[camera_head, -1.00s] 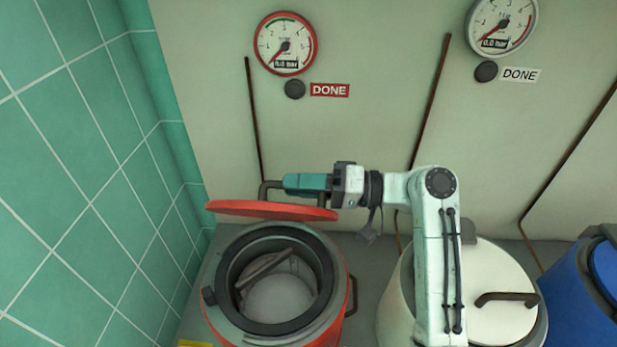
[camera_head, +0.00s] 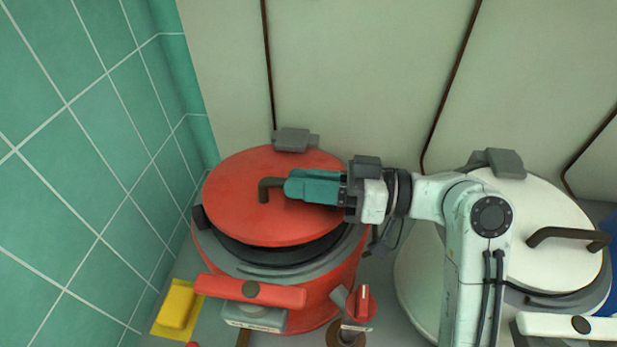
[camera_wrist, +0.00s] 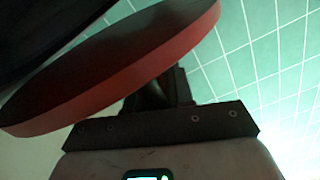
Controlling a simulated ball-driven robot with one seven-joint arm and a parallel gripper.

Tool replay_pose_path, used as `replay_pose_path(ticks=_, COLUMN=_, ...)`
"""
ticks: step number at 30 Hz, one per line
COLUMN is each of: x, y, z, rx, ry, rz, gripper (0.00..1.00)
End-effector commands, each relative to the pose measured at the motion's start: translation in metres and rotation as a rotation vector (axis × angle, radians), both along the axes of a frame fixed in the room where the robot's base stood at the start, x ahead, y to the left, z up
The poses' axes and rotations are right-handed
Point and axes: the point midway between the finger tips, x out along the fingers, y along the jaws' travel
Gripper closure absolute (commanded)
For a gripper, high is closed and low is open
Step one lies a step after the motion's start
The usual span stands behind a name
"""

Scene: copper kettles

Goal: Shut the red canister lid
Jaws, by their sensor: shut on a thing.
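The red canister (camera_head: 325,290) stands at the left in the head view. Its round red lid (camera_head: 240,215) is hinged at the back and lies low over the opening, slightly raised at the front, where the black rim (camera_head: 285,252) shows under its edge. My gripper (camera_head: 291,187) reaches in from the right and is shut on the dark lid handle (camera_head: 266,186); its teal fingers partly hide the handle. In the wrist view the red lid edge (camera_wrist: 165,62) crosses the upper left, and the grip itself is mostly dark.
A white canister (camera_head: 420,290) with its own lid (camera_head: 560,262) stands to the right, behind my arm. A red latch bar (camera_head: 215,285), a red knob (camera_head: 360,302) and a yellow block (camera_head: 176,305) are at the front. A teal tiled wall (camera_head: 60,200) is close on the left.

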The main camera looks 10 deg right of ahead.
Motion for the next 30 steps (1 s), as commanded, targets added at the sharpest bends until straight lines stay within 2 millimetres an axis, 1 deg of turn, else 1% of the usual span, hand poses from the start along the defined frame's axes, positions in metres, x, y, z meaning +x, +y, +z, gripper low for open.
replay_pose_path(ticks=1, x=-0.0035, y=0.0017, z=-0.0052, rx=-0.004, ry=-0.015, rz=0.007, gripper=1.00)
replay_pose_path(ticks=6, x=-0.0058, y=0.0025, z=-0.0097, rx=-0.015, ry=-0.050, rz=0.008, gripper=1.00)
replay_pose_path(ticks=21, x=-0.0069, y=0.0032, z=-0.0104, rx=-0.020, ry=-0.061, rz=0.011, gripper=1.00)
replay_pose_path(ticks=22, x=-0.0069, y=0.0032, z=-0.0104, rx=-0.019, ry=-0.060, rz=0.010, gripper=0.75)
replay_pose_path(ticks=27, x=-0.0059, y=0.0027, z=-0.0109, rx=-0.019, ry=-0.060, rz=0.007, gripper=0.59)
replay_pose_path(ticks=30, x=-0.0053, y=0.0024, z=-0.0112, rx=-0.019, ry=-0.059, rz=0.005, gripper=0.58)
